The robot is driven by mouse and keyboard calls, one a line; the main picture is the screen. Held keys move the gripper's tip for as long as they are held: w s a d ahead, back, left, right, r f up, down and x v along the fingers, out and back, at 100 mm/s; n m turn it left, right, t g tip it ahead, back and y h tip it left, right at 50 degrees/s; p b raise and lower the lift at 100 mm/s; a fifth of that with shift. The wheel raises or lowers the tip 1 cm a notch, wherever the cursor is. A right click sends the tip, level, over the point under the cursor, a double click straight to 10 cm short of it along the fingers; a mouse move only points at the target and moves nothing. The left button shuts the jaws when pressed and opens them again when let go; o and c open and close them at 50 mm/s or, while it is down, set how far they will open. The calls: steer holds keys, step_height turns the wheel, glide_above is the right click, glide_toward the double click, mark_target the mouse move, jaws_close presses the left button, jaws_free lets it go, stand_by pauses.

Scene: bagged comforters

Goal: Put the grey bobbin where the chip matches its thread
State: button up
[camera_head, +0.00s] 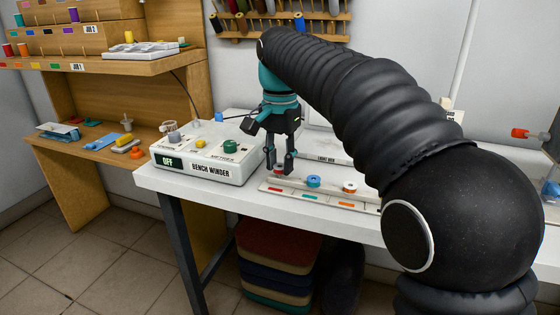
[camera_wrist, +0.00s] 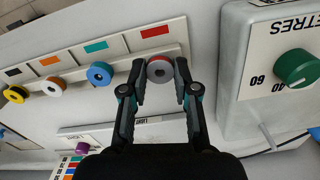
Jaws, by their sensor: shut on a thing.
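A grey bobbin with a red thread ring (camera_wrist: 160,68) is between the fingertips of my gripper (camera_wrist: 160,76). In the head view my gripper (camera_head: 280,169) points down at the left end of the chip rack (camera_head: 262,186), with the red bobbin low between its fingers. The held bobbin is beside the red chip (camera_wrist: 155,31); I cannot tell whether it rests on the rack. A teal chip (camera_wrist: 96,46) has a blue bobbin (camera_wrist: 100,74) by it. An orange chip (camera_wrist: 48,61) has a white bobbin with orange (camera_wrist: 54,86). A black chip (camera_wrist: 12,71) has a yellow bobbin (camera_wrist: 16,94).
The bench winder (camera_head: 205,160) stands close to the left of my gripper, its green knob (camera_wrist: 295,67) on top. A light box (camera_head: 326,158) lies behind the rack. A purple spool (camera_wrist: 82,148) shows in the wrist view. The white bench (camera_head: 222,196) is clear in front.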

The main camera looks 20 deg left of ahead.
steer(key=shift+f, duration=0.6)
steer(key=o, duration=0.8)
steer(key=shift+c, duration=0.2)
step_height(320, 180, up, 13)
steer(key=p, duration=0.1)
steer(key=shift+r, duration=0.15)
steer(key=shift+d, duration=0.1)
